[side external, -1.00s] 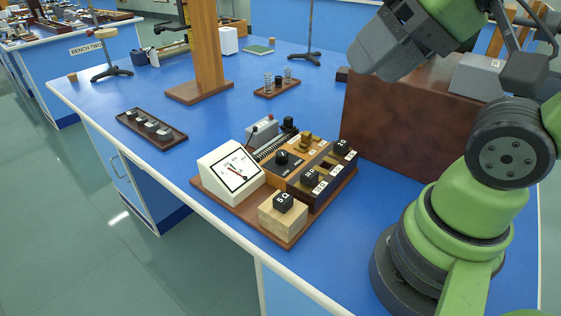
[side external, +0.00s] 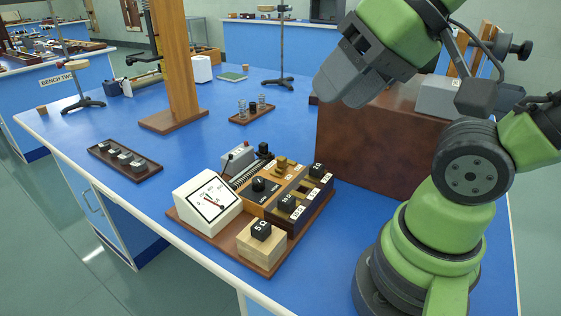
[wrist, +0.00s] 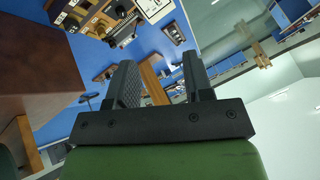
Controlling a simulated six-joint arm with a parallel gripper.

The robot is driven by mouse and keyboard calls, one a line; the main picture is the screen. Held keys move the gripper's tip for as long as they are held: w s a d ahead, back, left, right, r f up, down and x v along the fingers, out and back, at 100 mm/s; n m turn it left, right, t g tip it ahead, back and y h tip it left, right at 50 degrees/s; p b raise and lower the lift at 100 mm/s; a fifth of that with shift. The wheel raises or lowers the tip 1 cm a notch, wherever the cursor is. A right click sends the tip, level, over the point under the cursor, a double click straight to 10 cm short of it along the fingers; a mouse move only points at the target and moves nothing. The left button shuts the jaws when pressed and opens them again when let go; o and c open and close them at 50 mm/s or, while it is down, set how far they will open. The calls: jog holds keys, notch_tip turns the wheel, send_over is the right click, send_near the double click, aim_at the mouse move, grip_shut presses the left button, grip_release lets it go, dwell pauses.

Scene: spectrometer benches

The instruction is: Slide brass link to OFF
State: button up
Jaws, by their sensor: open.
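The brass link (side external: 284,164) looks like the small brass piece at the back of a wooden block (side external: 256,203) on the brown apparatus board (side external: 268,268). A black knob (side external: 260,185) marked LOW and HIGH sits beside it. I cannot read an OFF mark or tell the link's exact position. My gripper (side external: 334,90) is raised above and behind the board, well apart from the link. In the wrist view my gripper (wrist: 162,62) has its two fingers spread with nothing between them. The apparatus board (wrist: 98,18) shows there at the top left.
A white dial meter (side external: 208,203), a 5 Ω block (side external: 261,231) and a black-topped resistor row (side external: 301,205) crowd the board. A large brown box (side external: 365,145) stands behind it, near my arm. A wooden post (side external: 176,65) rises at the back left.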

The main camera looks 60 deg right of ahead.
jog(key=m+g+h, duration=0.2)
jog(key=m+g, duration=0.5)
jog(key=m, duration=0.7)
send_over(282, 163)
jog(key=d, duration=0.2)
notch_tip(282, 163, down, 14)
jog(key=shift+w+f, duration=0.35)
jog(key=shift+f, duration=0.1)
notch_tip(282, 163, down, 10)
jog(key=shift+r, duration=0.15)
jog(key=shift+c, duration=0.2)
